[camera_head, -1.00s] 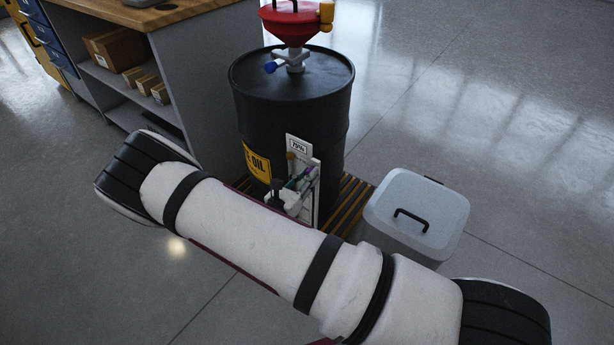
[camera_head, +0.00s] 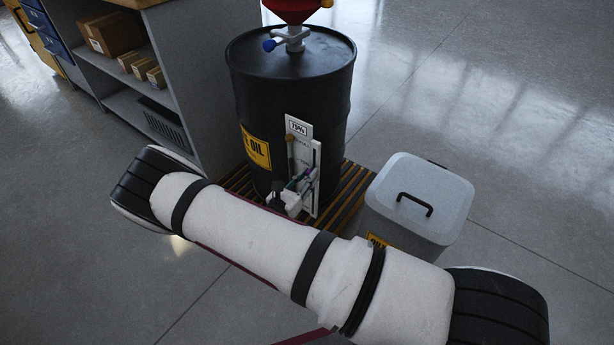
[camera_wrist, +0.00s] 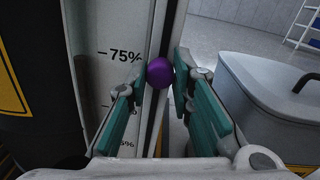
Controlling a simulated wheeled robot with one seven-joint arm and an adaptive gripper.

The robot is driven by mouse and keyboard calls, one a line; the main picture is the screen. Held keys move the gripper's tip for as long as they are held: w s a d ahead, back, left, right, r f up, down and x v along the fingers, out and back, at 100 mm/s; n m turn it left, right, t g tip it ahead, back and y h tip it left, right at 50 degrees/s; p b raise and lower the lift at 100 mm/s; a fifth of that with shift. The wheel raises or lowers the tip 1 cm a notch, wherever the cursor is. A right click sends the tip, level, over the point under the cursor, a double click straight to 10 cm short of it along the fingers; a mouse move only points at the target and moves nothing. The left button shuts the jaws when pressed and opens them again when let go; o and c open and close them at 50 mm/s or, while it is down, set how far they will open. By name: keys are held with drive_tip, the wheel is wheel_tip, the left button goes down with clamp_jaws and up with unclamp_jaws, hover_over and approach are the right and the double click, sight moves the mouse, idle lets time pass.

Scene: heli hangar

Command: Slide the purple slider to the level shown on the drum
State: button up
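The purple slider (camera_wrist: 160,72) is a round knob on a narrow upright track in the wrist view. It appears slightly below the printed "75%" mark on the white scale panel (camera_wrist: 120,80). My gripper (camera_wrist: 161,76) has its teal finger pads on both sides of the knob, seemingly touching it. In the head view my gripper (camera_head: 302,180) is at the panel on the front of the black drum (camera_head: 292,80). A small percentage sign (camera_head: 298,127) tops the panel; its figure is too small to read surely. Lower scale marks are partly hidden by the left finger.
A grey lidded bin (camera_head: 419,195) stands close to the right of the drum, and also shows in the wrist view (camera_wrist: 270,100). The drum stands on a slatted pallet (camera_head: 352,187). A grey shelf unit (camera_head: 200,80) is at the left. Open floor lies to the right.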

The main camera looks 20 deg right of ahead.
drive_tip(key=shift+o, duration=1.4)
drive_tip(key=v, duration=1.2)
